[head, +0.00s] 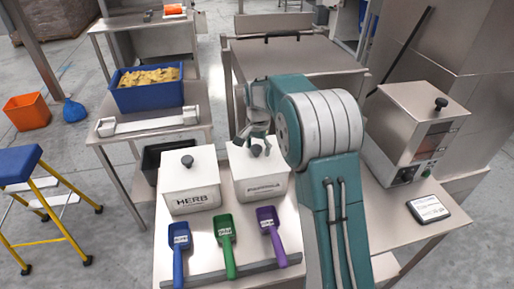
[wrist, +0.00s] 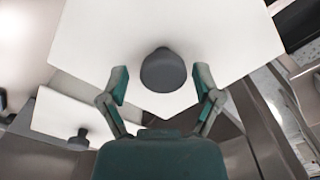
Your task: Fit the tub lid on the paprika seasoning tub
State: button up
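The white paprika seasoning tub (head: 262,187) stands on the steel bench, right of the herb tub. Its white lid (head: 238,161) lies over its top; I cannot tell whether it is fully seated. The lid also fills the upper wrist view (wrist: 225,40). My gripper (head: 257,142) is above this lid, pointing down. In the wrist view its two fingers (wrist: 163,88) are spread apart, one on each side of the dark lid knob (wrist: 162,70), with gaps between them and the knob. My arm hides part of the tub's right side.
The white herb tub (head: 191,190) with its knobbed lid stands close on the left. Blue (head: 180,252), green (head: 226,243) and purple (head: 270,234) scoops lie in front. A steel machine (head: 405,135) and a dark-framed tablet (head: 428,209) are to the right.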

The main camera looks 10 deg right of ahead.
aim_at(258, 147)
notch_tip(258, 147, up, 12)
jog(key=s+r+n+t, duration=0.2)
jog(key=s+r, duration=0.4)
jog(key=s, duration=0.3)
jog(key=s+f+n+t, duration=0.1)
jog(key=s+n, duration=0.2)
jog(key=s, duration=0.9)
jog(key=s+f+n+t, duration=0.2)
jog(key=s+n, duration=0.2)
jog(key=s, duration=0.9)
jog(key=shift+t, duration=0.3)
